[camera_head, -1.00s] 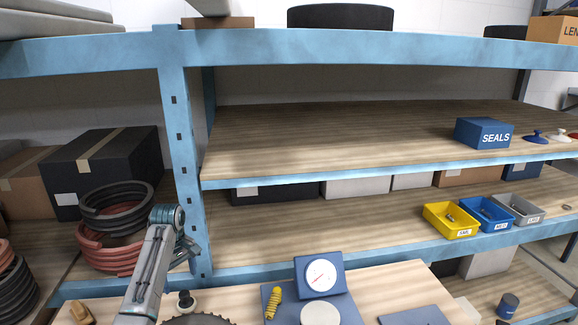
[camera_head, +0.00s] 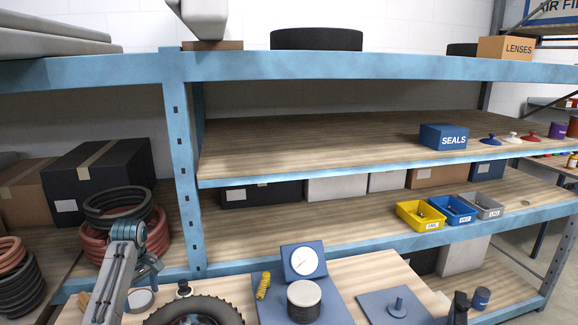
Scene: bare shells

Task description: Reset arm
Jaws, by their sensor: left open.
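My left arm comes up from the lower left in the head view. Its gripper (camera_head: 150,268) hangs below the teal wrist joint, in front of the shelf's lower left part. It is small and partly hidden by my own arm link, looks empty, and its jaws are open. It is near the stacked black and red coils (camera_head: 120,205), which stand behind the arm; I cannot tell the gap.
A workbench (camera_head: 240,293) in front holds a blue gauge (camera_head: 303,262), a round stack (camera_head: 304,298), a black toothed ring (camera_head: 195,308) and a blue plate (camera_head: 372,303). Blue-framed shelves hold a SEALS box (camera_head: 444,137) and a yellow bin (camera_head: 421,215). The middle shelf's left is clear.

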